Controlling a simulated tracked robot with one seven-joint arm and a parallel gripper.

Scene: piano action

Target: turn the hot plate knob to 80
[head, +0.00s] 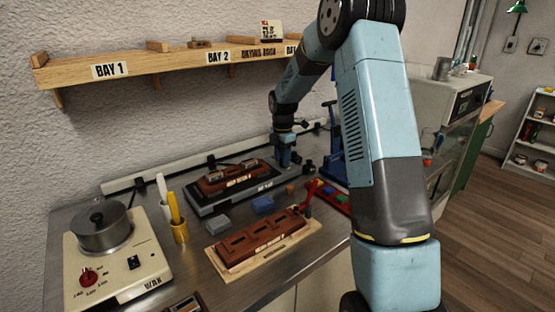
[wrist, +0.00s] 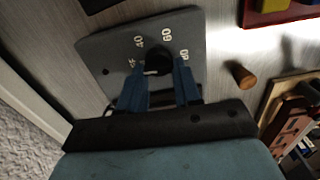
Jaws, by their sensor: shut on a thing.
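The hot plate (head: 206,208) is a grey slab on the metal bench, with brown wooden parts on top. In the wrist view its grey panel (wrist: 110,55) carries the marks 40, 60 and 80 around a dark knob (wrist: 158,63). My gripper (wrist: 162,82) has its blue fingers on either side of the knob and is shut on it. In the head view my gripper (head: 285,158) reaches down at the right end of the hot plate, and the knob is hidden there. I cannot tell which mark the knob points to.
A cream wax heater (head: 112,262) with a metal pot (head: 101,232) stands at the left. A blue press (head: 332,150) is close on the right. A wooden shelf (head: 135,70) hangs above.

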